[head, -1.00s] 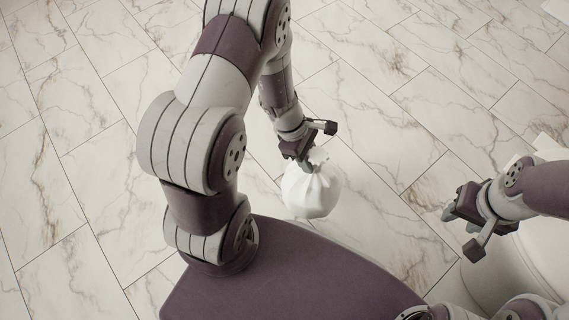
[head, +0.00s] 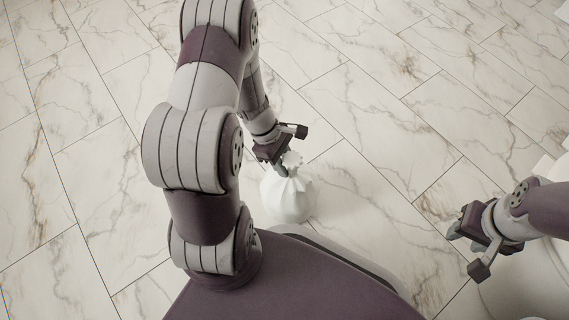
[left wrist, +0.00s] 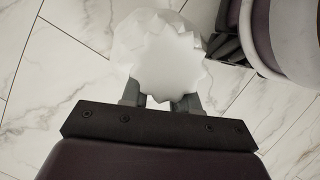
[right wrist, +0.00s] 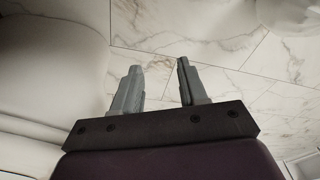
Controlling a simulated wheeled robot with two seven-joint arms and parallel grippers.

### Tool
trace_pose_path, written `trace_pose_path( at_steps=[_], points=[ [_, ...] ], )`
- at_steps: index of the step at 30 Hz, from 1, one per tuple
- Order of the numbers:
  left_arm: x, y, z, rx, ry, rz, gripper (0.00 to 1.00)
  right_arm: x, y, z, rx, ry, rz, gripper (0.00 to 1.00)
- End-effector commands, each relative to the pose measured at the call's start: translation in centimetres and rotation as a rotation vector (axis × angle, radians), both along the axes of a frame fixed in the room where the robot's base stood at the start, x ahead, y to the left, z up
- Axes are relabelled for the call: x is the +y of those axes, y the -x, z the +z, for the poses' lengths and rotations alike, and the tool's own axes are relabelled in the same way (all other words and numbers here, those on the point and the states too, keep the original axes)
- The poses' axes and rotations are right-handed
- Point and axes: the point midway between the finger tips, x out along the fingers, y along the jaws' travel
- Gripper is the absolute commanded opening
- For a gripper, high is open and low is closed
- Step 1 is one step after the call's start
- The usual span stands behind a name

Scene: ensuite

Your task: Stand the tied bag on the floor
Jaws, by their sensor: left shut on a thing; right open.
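The tied bag (head: 289,196) is white, round and gathered at its top, close in front of my base in the head view. My left gripper (head: 282,170) is shut on its gathered neck, and the bag hangs upright below the fingers. I cannot tell for sure whether its bottom touches the floor (head: 370,150). In the left wrist view the bag's frilled top (left wrist: 165,60) shows between and beyond the fingers (left wrist: 160,100). My right gripper (head: 462,232) is open and empty, off to the right. Its spread fingers show in the right wrist view (right wrist: 157,85).
The marble-tiled floor is clear around and beyond the bag. A white rounded fixture (right wrist: 50,70) stands beside my right gripper; part of it shows at the head view's right edge. My own purple base lies just behind the bag.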

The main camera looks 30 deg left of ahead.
Motion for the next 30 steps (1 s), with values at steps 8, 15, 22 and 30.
trace_pose_path(
  at_steps=[8, 15, 22, 30],
  points=[
    [0.0, 0.0, -0.2, 0.001, 0.0, 0.0, 0.55, 0.0, 0.0, -0.1, 0.0, 0.0, 0.0, 0.43],
    [0.0, 0.0, -0.1, 0.0, 0.0, 0.0, 0.55, 0.0, 0.0, 0.0, 0.0, 0.0, 0.0, 0.43],
    [1.4, 0.0, 4.6, -0.001, 0.0, 0.001, 0.55, 0.0, 0.0, 4.3, 0.0, 0.0, 0.0, 0.43],
    [4.1, 0.1, 10.2, 0.0, 0.0, 0.0, 0.55, 0.0, 0.0, 8.9, 0.0, 0.0, 0.0, 0.43]
  ],
)
